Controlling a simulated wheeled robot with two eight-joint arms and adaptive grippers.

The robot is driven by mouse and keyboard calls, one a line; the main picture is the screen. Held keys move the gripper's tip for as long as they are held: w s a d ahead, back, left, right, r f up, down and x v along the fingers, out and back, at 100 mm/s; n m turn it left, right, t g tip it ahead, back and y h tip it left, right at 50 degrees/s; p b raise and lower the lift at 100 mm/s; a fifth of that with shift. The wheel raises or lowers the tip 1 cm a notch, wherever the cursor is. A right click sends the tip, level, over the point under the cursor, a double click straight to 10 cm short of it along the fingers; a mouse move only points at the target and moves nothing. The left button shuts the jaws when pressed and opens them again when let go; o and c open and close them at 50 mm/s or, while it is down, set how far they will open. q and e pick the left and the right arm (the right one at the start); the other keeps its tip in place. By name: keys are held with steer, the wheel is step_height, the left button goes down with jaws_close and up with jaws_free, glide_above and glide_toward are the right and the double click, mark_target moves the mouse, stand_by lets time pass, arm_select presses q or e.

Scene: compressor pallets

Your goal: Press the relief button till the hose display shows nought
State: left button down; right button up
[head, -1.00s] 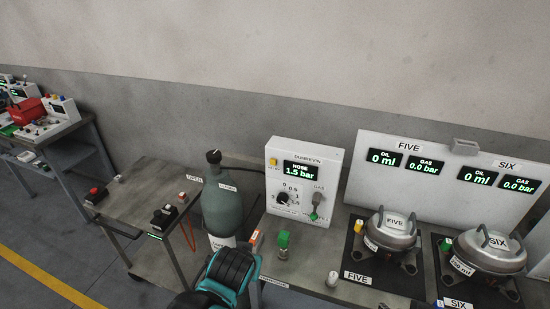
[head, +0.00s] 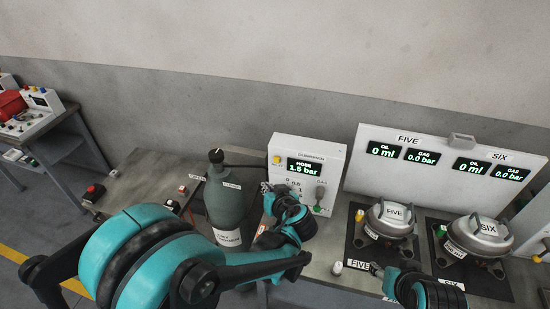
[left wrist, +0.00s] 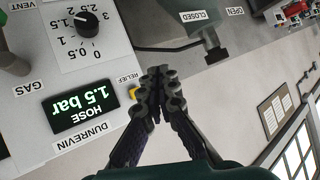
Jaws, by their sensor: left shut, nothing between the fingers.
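The white Dunrevin panel (head: 334,158) stands on the bench. Its hose display (head: 305,167) shows about 1.5 bar; the left wrist view shows the display (left wrist: 84,106) upside down at 1.5 bar. The yellow relief button (head: 277,160) is at the panel's upper left. In the left wrist view the relief button (left wrist: 134,90) is just left of the fingertips, partly hidden by a finger. My left gripper (head: 266,187) is shut and empty, before the panel's left edge below the button; its closed fingers (left wrist: 160,76) show no clear contact. My right gripper (head: 376,268) is low at the bench front, its jaws unclear.
A green gas cylinder (head: 224,200) stands close left of my left gripper. Pots on the FIVE (head: 391,218) and SIX (head: 480,236) stands are to the right. A small white knob (head: 337,267) is near my right gripper. A side table (head: 140,188) stands left.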

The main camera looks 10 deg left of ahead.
arm_select(q)
steer(key=w, duration=0.8)
steer(key=shift+w+d, duration=0.15)
steer(key=shift+w, duration=0.25)
steer(key=shift+w, duration=0.2)
stand_by(1.3)
steer(key=shift+w, duration=0.25)
steer(key=shift+w+b, duration=0.35)
steer(key=shift+w, duration=0.1)
stand_by(0.7)
steer(key=shift+s, duration=0.1)
stand_by(1.5)
steer(key=shift+s, duration=0.8)
steer(key=shift+s, duration=0.1)
steer(key=shift+s, duration=2.45)
